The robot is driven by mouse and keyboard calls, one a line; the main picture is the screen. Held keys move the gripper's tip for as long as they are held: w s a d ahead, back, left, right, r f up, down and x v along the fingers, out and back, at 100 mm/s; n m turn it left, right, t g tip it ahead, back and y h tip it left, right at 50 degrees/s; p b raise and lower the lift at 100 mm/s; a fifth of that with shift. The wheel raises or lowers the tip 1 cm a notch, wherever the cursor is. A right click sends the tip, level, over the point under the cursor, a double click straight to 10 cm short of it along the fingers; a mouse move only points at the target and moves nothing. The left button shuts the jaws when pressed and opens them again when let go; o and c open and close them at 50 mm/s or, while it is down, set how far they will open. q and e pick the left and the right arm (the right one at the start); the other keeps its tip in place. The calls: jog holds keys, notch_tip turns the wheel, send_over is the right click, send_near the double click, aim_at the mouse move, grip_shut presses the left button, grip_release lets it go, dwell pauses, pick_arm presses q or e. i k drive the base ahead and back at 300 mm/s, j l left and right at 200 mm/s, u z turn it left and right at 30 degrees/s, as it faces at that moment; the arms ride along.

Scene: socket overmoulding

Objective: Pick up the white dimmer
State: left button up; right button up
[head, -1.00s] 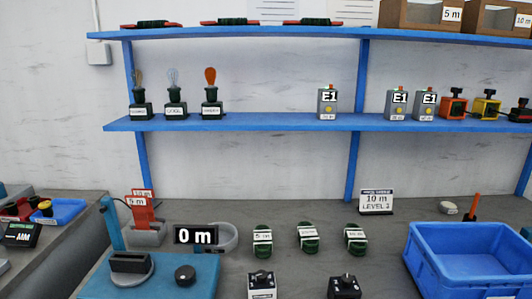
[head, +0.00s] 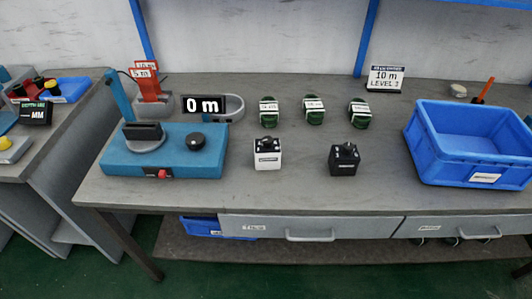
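A white dimmer (head: 267,155) stands upright on the grey workbench. It is a small white box with a dark knob on top and a label on its front. A similar black box (head: 344,160) stands to its right, with a clear gap between them. Neither of my grippers shows in the head view.
A blue machine (head: 170,158) with a black knob and a "0 m" display (head: 204,105) is left of the dimmer. Several green labelled items (head: 314,110) lie behind it. A blue crate (head: 436,160) is at right. The bench front is clear.

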aim_at(265, 158)
jog(key=z, duration=0.75)
jog(key=k+j+z, duration=0.1)
jog(key=j+z, duration=0.2)
jog(key=k+j+z, duration=0.15)
jog(key=j+z, duration=0.15)
jog(key=k+j+z, duration=0.3)
jog(key=i+j, duration=0.05)
jog(key=i, duration=0.05)
